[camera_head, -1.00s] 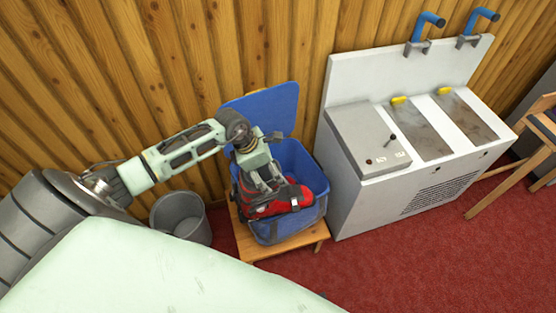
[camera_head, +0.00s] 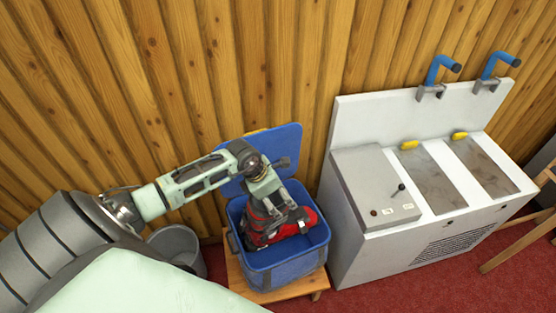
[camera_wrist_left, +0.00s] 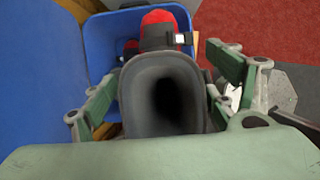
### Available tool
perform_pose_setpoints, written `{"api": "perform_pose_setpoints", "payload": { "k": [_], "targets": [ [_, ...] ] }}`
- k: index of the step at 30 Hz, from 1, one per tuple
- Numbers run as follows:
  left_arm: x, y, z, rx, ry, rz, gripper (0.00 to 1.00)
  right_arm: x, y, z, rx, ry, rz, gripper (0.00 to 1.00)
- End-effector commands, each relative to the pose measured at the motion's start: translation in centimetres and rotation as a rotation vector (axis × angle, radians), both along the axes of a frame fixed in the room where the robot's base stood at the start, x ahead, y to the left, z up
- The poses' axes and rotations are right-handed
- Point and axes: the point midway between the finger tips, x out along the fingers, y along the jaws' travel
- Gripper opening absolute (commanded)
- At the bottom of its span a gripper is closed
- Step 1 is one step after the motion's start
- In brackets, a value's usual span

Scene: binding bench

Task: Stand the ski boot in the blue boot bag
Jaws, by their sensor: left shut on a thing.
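A red and black ski boot (camera_head: 290,228) is in the mouth of the open blue boot bag (camera_head: 285,275), its sole lower down toward the inside. My left gripper (camera_head: 272,207) is shut on the boot's dark upper cuff from above. In the left wrist view the boot's hollow cuff (camera_wrist_left: 165,95) fills the middle between my green fingers, with its red toe (camera_wrist_left: 158,25) pointing to the far side over the blue bag (camera_wrist_left: 105,40). Whether the sole touches the bag's floor cannot be told. My right gripper is not in view.
The bag stands on a small wooden stool (camera_head: 312,285), its blue lid (camera_head: 265,155) open against the plank wall. A grey bin (camera_head: 180,247) is left of it. A white bench (camera_head: 400,230) with blue cranks stands close on the right.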

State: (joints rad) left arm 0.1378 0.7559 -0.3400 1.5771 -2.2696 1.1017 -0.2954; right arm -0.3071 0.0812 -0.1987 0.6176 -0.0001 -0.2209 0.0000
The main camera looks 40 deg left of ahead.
Motion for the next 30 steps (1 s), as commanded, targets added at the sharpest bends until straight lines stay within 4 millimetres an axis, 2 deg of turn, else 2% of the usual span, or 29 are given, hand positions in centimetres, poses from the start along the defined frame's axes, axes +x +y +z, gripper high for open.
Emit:
{"api": "perform_pose_setpoints", "payload": {
  "k": [1,5,15,30],
  "targets": [
    [0.3,-0.1,-0.7,-0.002,-0.008,0.001,0.17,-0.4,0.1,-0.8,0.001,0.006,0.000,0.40],
    [0.3,-0.1,-2.0,-0.004,-0.008,0.000,0.17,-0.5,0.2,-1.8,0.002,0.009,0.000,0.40],
    [0.3,-0.1,-5.4,-0.002,-0.008,0.001,0.17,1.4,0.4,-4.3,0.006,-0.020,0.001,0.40],
    [0.3,-0.1,-10.5,-0.002,-0.008,0.000,0.17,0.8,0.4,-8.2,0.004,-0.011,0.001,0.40]
  ]
}}
